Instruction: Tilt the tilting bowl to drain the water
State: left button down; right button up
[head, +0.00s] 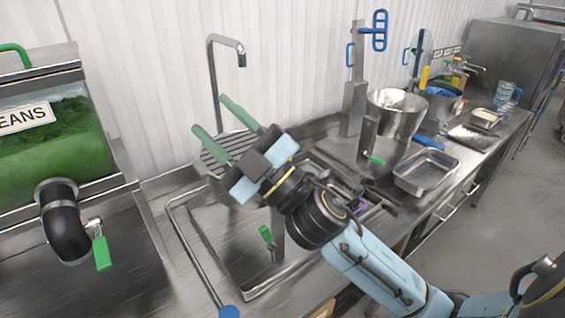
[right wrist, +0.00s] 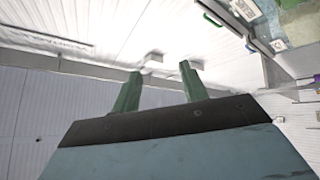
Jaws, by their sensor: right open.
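A round steel bowl (head: 401,116) stands on the counter right of the sink, and it looks like the tilting bowl. It looks upright, with something pale inside that I cannot make out clearly. A steel post with a blue handle (head: 380,30) rises behind it, and a small green-tipped lever (head: 376,160) is below its left side. My right gripper (head: 207,113) is open and empty above the sink, left of the bowl and well apart from it. Its green fingers point up and left. In the right wrist view the gripper (right wrist: 160,68) has a clear gap between its fingers. My left gripper is out of view.
A sink (head: 228,235) with a tall faucet (head: 211,70) lies under my right arm. A green-filled container (head: 55,145) with a black spout is at left. A steel tray (head: 425,172) sits in front of the bowl. Open floor (head: 470,225) is at right.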

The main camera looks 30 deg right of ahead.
jog(key=s+a+r+n+g+y, duration=0.4)
jog(key=a+n+g+y, duration=0.2)
jog(key=n+g+y, duration=0.7)
jog(key=s+a+f+n+g+h, duration=0.2)
jog(key=a+f+n+g+h, duration=0.15)
jog(key=n+g+h, duration=0.55)
jog(key=w+d+f+n+t+h, duration=0.2)
jog(key=w+d+f+t+h, duration=0.15)
jog(key=d+f+h, duration=0.45)
jog(key=w+d+r+m+t+h, duration=0.15)
jog(key=d+h, duration=0.25)
jog(key=d, duration=0.4)
jog(key=w+d+r+m+h, duration=0.1)
jog(key=d+r+m+h, duration=0.15)
jog(key=d, duration=0.55)
jog(key=shift+n+h, duration=0.3)
jog(key=shift+h, duration=0.05)
jog(key=p+x, duration=0.1)
jog(key=x, duration=0.5)
jog(key=p+x, duration=0.1)
jog(key=x, duration=0.5)
jog(key=shift+w+a+f, duration=0.1)
jog(key=shift+a+f, duration=0.15)
jog(key=shift+f, duration=0.05)
grip_shut()
